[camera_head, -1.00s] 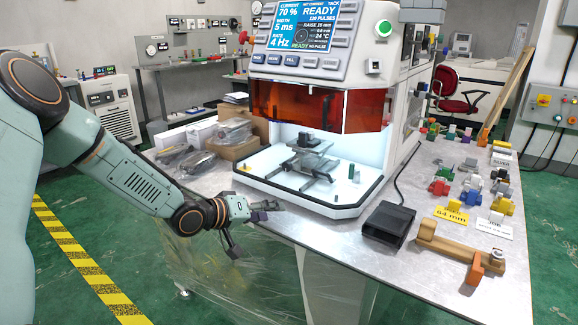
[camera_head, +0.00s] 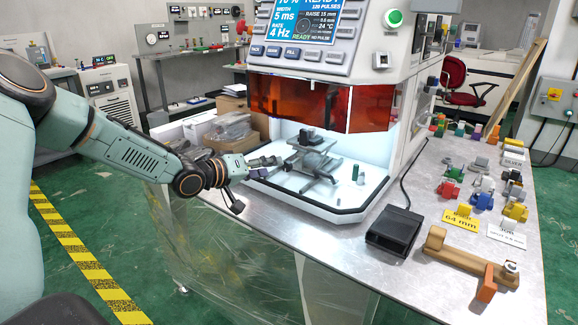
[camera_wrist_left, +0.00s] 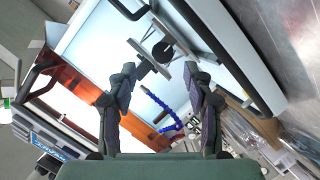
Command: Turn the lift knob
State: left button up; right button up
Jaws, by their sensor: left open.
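A small grey lift stage (camera_head: 312,160) with a dark piece on top stands on the white floor of the lit welding machine bay. In the left wrist view a dark round knob (camera_wrist_left: 163,50) on a metal rod shows just beyond and between my fingertips. I cannot clearly tell this knob apart in the head view. My left gripper (camera_head: 252,185) is at the bay's front left edge, with its fingers apart and empty. In the left wrist view both fingers (camera_wrist_left: 160,76) are spread, and the knob is not between the pads. My right gripper is not in view.
The bay's dark-rimmed front lip (camera_head: 315,211) lies close to my left gripper. An orange shield (camera_head: 300,103) hangs above the bay. A black pedal (camera_head: 394,230) and a wooden fixture (camera_head: 465,265) lie to the right on the bench. Bagged parts (camera_head: 228,130) lie at the left.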

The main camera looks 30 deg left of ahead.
aim_at(286, 167)
pick_arm(q)
jog(key=b+x, duration=0.1)
jog(key=x, duration=0.1)
jog(key=f+b+x, duration=0.1)
jog(key=x, duration=0.2)
jog(key=shift+s+f, duration=0.1)
jog(key=shift+w+d, duration=0.1)
jog(key=shift+w, duration=0.25)
jog(key=shift+w+d+r+b, duration=0.2)
jog(key=shift+w+b, duration=0.05)
jog(key=shift+b, duration=0.25)
jog(key=shift+w+f, duration=0.3)
jog(key=shift+w, duration=0.4)
jog(key=shift+s+r, duration=0.25)
jog(key=shift+s, duration=0.05)
jog(key=shift+c, duration=0.8)
jog(key=shift+w+f, duration=0.2)
jog(key=c, duration=0.5)
grip_shut()
